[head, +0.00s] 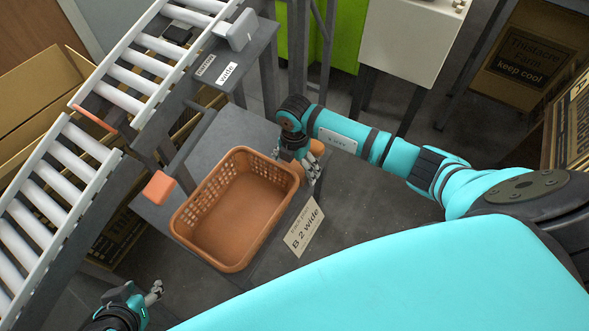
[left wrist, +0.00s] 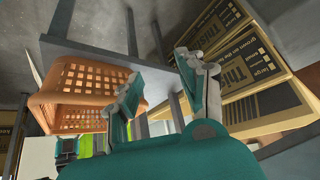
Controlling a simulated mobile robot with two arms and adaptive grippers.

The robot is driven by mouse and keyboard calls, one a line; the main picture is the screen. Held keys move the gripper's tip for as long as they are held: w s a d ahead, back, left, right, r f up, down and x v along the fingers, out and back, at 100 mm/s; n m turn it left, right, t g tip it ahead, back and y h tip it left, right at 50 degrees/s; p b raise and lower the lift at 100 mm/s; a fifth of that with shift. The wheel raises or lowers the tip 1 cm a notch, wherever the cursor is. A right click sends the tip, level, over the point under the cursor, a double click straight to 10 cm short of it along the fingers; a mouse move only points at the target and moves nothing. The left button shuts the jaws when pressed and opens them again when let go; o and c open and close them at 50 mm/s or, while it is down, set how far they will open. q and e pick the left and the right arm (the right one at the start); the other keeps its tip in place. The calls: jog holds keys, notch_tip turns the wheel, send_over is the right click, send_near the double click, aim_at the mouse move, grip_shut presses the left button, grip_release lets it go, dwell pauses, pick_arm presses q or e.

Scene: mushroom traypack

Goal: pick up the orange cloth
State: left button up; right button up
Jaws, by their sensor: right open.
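A small salmon-orange piece (head: 159,187) lies at the left edge of the grey table, beside the crate; it may be the orange cloth, but its folds are too small to make out. Another orange piece (head: 317,148) shows partly behind my right gripper (head: 307,172). That gripper is open at the right rim of the orange crate (head: 282,210), and I cannot tell if it touches the rim. My left gripper (head: 156,292) is low at the bottom left, apart from the table. In the left wrist view it is open and empty (left wrist: 160,75).
The crate looks empty on the grey table (head: 213,139), with a "B-2 wide" card (head: 304,226) beside it. Roller conveyors (head: 62,190) run along the left. Cardboard boxes (left wrist: 245,70) stand beyond my left fingers. An orange strip (head: 94,118) lies at the conveyor gap.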

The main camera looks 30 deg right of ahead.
aim_at(294, 167)
jog(key=c, duration=1)
jog(key=shift+o, duration=0.2)
jog(key=shift+r, duration=0.15)
